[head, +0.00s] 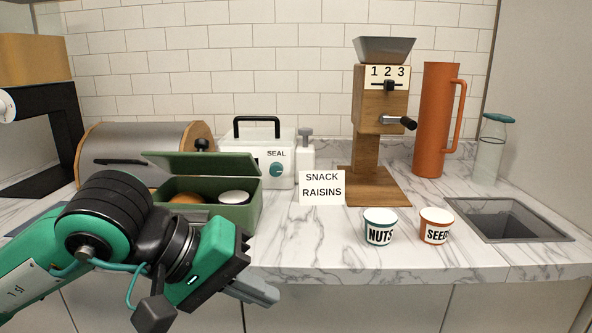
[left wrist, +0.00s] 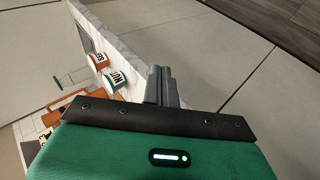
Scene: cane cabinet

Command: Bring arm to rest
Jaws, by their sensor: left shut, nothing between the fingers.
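My left gripper (head: 262,292) is at the lower left of the head view, in front of the counter's front edge and below the green lunch box. Its fingers are closed together with nothing between them, and they point to the right. In the left wrist view the shut fingers (left wrist: 160,86) show beyond the green gripper body, with the counter edge and the floor past them. My left arm comes in from the left, bent at a black ribbed joint. My right gripper is not in either view.
The open green box (head: 235,213) holds a brown and a white item. NUTS (head: 380,227) and SEEDS (head: 436,226) cups stand near the counter's front. A SNACK RAISINS card (head: 322,188), wooden mill (head: 372,160), orange pitcher (head: 436,120) and sink (head: 512,220) are also there.

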